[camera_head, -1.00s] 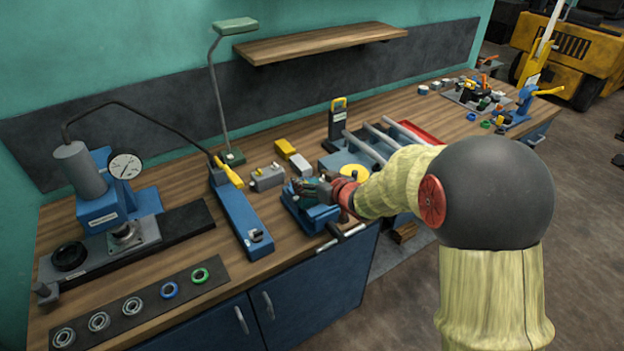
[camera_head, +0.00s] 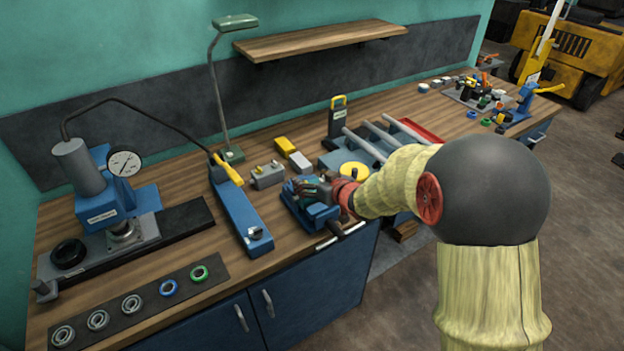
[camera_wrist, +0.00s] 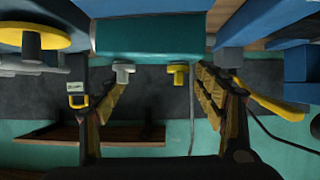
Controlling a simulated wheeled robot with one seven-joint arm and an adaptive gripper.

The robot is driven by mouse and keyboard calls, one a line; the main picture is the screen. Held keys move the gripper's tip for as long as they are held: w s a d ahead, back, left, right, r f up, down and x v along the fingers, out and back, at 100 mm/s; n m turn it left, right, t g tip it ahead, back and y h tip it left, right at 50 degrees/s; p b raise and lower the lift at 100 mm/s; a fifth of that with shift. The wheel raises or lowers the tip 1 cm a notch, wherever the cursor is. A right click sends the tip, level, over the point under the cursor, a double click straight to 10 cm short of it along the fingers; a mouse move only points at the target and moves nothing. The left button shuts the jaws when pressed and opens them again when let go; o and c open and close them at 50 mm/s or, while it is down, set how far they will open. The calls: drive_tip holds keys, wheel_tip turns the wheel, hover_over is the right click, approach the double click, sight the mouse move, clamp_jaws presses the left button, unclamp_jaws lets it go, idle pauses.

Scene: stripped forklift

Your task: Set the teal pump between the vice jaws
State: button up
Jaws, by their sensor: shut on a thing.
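The blue vice (camera_head: 318,216) stands near the front edge of the bench in the head view. My gripper (camera_head: 318,186) is right over it, with its fingers low at the jaws. In the wrist view the teal pump (camera_wrist: 150,38) shows as a teal block with a grey stub and a yellow stub. A grey vice jaw (camera_wrist: 231,58) shows to the right of the pump. I cannot tell whether the pump touches the jaws or the vice bed. In the head view my gripper mostly hides the pump.
A blue tool with a yellow handle (camera_head: 240,215) lies left of the vice. A press with a gauge (camera_head: 100,195) fills the left end.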

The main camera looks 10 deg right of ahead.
drive_tip(key=o, duration=2.1)
drive_tip(key=shift+o, duration=0.2)
drive_tip(key=shift+o, duration=0.3)
drive_tip(key=shift+s+f, duration=0.1)
drive_tip(key=shift+f, duration=0.15)
drive_tip(key=shift+o, duration=0.9)
drive_tip(key=shift+r, duration=0.1)
drive_tip(key=shift+r, duration=0.1)
